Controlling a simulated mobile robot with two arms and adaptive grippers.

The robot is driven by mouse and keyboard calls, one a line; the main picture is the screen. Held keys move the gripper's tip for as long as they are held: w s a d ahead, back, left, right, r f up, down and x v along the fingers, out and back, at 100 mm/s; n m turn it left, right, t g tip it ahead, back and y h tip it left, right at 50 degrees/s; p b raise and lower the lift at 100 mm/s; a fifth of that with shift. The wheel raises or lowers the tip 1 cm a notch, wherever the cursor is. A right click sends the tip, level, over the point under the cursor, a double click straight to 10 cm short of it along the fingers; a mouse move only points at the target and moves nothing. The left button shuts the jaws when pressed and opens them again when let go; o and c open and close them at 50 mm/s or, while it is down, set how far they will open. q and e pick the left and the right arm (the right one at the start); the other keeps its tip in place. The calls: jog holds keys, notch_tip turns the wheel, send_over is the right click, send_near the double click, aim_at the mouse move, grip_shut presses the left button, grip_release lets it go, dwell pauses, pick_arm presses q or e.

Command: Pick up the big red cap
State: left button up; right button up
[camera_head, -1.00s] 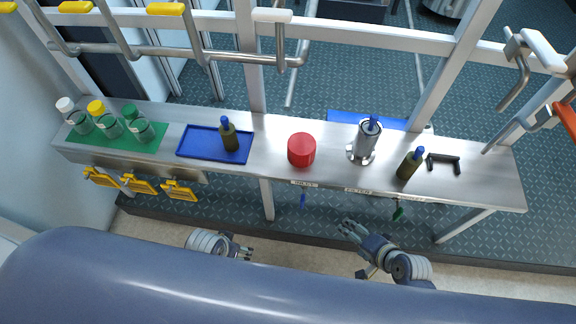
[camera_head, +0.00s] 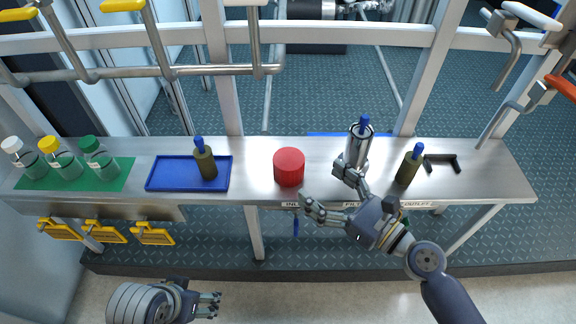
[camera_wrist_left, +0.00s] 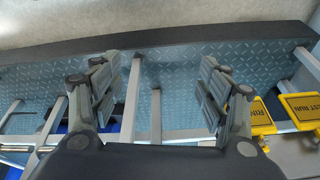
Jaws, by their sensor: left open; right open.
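The big red cap (camera_head: 289,167) stands on the metal bench, right of the blue tray, in the head view. My right gripper (camera_head: 322,190) is open at the bench's front edge, to the right of the cap and slightly nearer to me. One finger is close to the cap, and the other is by the silver cylinder; I see nothing between them. My left gripper (camera_head: 208,305) is low at the left, in front of and below the bench, open and empty. Its open fingers also show in the left wrist view (camera_wrist_left: 160,95), where the cap is not seen.
The silver cylinder (camera_head: 359,146) and a dark bottle (camera_head: 408,168) stand right of the cap. The blue tray (camera_head: 160,174) holds another dark bottle (camera_head: 205,160). Several capped bottles stand on a green mat (camera_head: 120,175). Yellow tags (camera_head: 152,235) hang below the bench.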

aim_at(279, 153)
jog(key=x, duration=0.5)
jog(key=shift+w+a+p, duration=0.2)
jog(key=shift+p, duration=0.2)
jog(key=x, duration=0.2)
jog(key=f+x, duration=0.1)
jog(key=x, duration=0.1)
jog(key=shift+w+b, duration=0.1)
jog(key=shift+b, duration=0.25)
jog(key=shift+w+a, duration=0.3)
jog(key=shift+a, duration=0.05)
pick_arm(q)
jog(key=shift+f, duration=0.1)
pick_arm(e)
jog(key=c, duration=1.1)
